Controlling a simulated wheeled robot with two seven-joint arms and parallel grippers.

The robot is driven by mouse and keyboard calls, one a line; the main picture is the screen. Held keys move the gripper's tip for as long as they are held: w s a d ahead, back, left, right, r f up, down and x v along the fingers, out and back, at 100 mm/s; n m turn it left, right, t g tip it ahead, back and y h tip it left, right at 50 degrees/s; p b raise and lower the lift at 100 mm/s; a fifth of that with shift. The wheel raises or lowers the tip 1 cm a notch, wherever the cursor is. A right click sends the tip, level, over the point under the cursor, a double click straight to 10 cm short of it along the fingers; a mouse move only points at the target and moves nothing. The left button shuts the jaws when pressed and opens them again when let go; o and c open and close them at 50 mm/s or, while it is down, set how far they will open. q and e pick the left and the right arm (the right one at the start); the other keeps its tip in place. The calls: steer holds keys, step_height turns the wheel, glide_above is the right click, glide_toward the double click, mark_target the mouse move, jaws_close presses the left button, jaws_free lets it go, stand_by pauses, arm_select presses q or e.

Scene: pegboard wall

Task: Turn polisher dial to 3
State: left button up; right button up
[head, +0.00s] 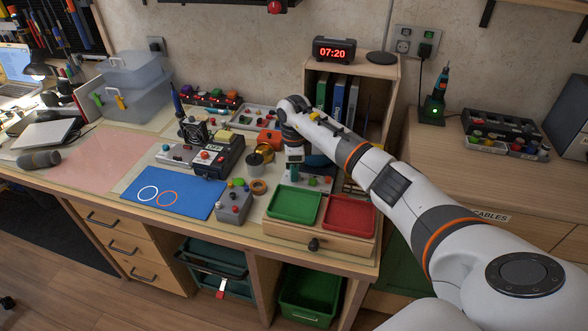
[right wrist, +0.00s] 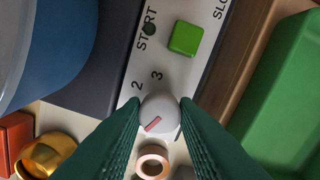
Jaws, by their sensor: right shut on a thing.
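The polisher's white dial (right wrist: 159,112) sits between the fingertips of my right gripper (right wrist: 160,108) in the right wrist view. The dark green fingers are shut on the dial. Its red pointer line slants toward the lower left of the picture, away from the printed 2 and 3 above the dial. A green button (right wrist: 186,38) and the word START are on the same pale panel (right wrist: 182,68). In the head view my right gripper (head: 294,164) reaches down over the polisher (head: 318,183) and hides the dial. My left gripper is not in view.
A green tray (head: 294,206) and a red tray (head: 349,216) lie in front of the polisher. A brass cup (head: 264,151) and a wooden ring (head: 259,187) are close to its left. A shelf with binders (head: 338,97) stands behind.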

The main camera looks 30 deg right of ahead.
steer(key=m, duration=0.6)
steer(key=shift+r+m+p, duration=0.1)
steer(key=shift+m+p, duration=0.2)
steer(key=shift+p, duration=0.05)
steer(key=m+p, duration=0.1)
steer(key=m, duration=0.5)
steer(key=m+p, duration=0.2)
steer(key=m, duration=0.4)
steer(key=shift+r+m, duration=0.1)
steer(key=shift+m, duration=0.3)
steer(key=m+p, duration=0.2)
steer(key=m, duration=0.2)
steer(key=shift+m+p, duration=0.65)
steer(key=shift+m, duration=0.65)
steer(key=o, duration=1)
